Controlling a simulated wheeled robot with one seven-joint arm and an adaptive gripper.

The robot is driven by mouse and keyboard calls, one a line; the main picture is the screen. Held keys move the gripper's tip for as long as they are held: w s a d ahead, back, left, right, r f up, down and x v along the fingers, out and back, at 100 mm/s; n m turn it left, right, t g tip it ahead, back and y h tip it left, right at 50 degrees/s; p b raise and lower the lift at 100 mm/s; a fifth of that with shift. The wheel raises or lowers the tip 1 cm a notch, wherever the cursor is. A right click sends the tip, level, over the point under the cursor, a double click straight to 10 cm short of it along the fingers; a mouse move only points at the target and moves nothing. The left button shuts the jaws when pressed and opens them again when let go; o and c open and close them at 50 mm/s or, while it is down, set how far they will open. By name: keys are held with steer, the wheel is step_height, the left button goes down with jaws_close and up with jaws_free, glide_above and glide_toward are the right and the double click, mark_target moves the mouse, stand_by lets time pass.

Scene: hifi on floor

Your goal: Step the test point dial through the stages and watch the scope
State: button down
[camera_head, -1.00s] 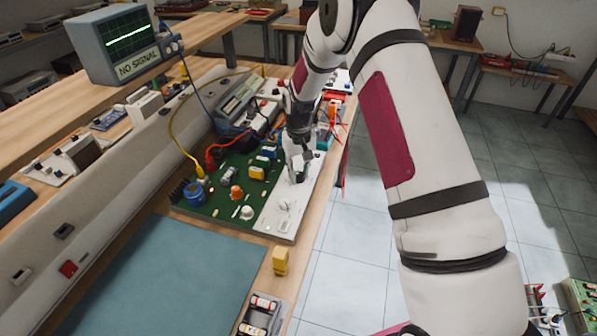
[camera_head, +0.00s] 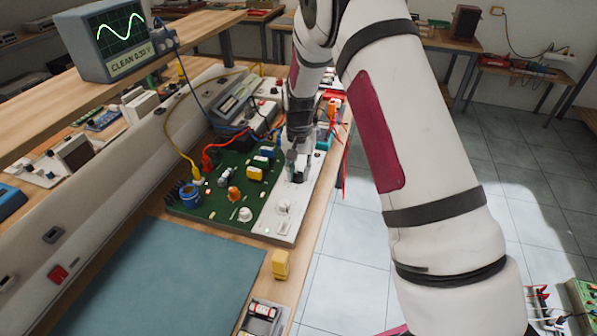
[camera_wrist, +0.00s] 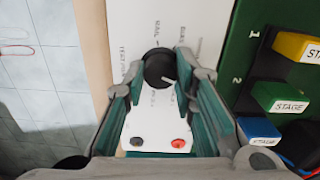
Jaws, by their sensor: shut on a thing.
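The scope (camera_head: 121,38) stands on the shelf at the upper left in the head view. Its screen shows a green sine wave, and the label below reads "CLEAN" with a small voltage that looks like 0.20 V. The black test point dial (camera_wrist: 160,68) sits on a white panel (camera_wrist: 137,20) and has a white pointer line. My gripper (camera_wrist: 161,72) is shut on the dial, one finger on each side. In the head view my gripper (camera_head: 297,170) covers most of the dial.
The green circuit board (camera_head: 215,215) beside the panel carries yellow, green and blue stage blocks, with yellow and red leads clipped on. A yellow block (camera_head: 280,264) and a tray of small parts (camera_head: 262,318) lie nearer. The blue mat (camera_head: 165,275) is clear.

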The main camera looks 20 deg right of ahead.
mark_target(299, 174)
stand_by(0.3)
steer(key=c, duration=1.3)
jaws_free()
step_height(299, 174, up, 12)
steer(key=shift+r, duration=0.1)
